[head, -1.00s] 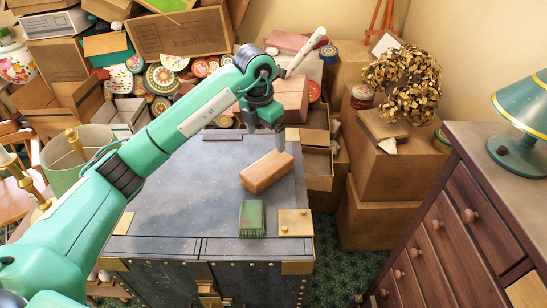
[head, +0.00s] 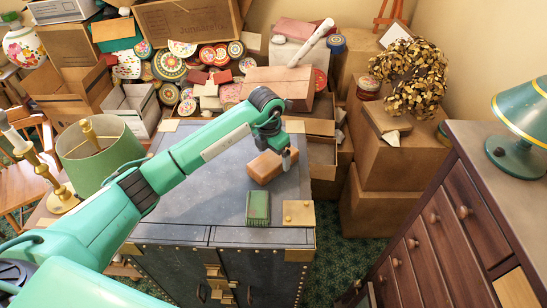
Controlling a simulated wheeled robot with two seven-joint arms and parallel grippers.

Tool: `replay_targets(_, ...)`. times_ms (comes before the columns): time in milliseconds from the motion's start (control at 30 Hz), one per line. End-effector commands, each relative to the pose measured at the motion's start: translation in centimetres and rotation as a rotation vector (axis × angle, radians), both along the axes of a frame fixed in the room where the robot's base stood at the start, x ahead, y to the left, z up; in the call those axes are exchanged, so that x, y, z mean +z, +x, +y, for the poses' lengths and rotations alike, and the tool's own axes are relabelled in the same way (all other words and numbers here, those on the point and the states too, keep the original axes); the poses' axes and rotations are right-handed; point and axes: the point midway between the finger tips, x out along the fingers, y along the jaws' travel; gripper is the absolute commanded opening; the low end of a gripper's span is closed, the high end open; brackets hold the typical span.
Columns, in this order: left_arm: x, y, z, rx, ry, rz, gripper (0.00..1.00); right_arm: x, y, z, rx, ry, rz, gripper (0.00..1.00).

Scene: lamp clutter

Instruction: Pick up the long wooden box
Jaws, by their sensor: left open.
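The long wooden box (head: 266,168) is an orange-brown block lying at a slant on the dark trunk's top (head: 200,194), near its right side. My left gripper (head: 287,160) is at the box's right end, with its fingers pointing down. The gripper is open. A finger shows beside the box's right end; the other finger is mostly hidden, and I cannot tell whether either touches the box. My right gripper is not in view.
A green box (head: 258,207) lies on the trunk just in front of the wooden box. Stacked cartons (head: 385,187) stand to the right, and a wooden dresser (head: 445,225) is at the far right. A green lampshade (head: 100,154) is left of my arm.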

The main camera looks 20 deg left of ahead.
Motion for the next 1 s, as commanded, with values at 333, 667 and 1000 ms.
replay_targets(333,-2.2,0.3,-0.1,-0.001,0.000,-0.001,0.91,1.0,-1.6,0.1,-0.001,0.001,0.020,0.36)
replay_targets(667,-2.2,0.3,-0.1,0.000,0.000,-0.001,0.46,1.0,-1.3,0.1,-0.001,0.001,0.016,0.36)
replay_targets(1000,-2.0,0.3,-0.1,0.000,-0.001,-0.002,0.40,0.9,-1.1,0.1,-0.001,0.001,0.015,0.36)
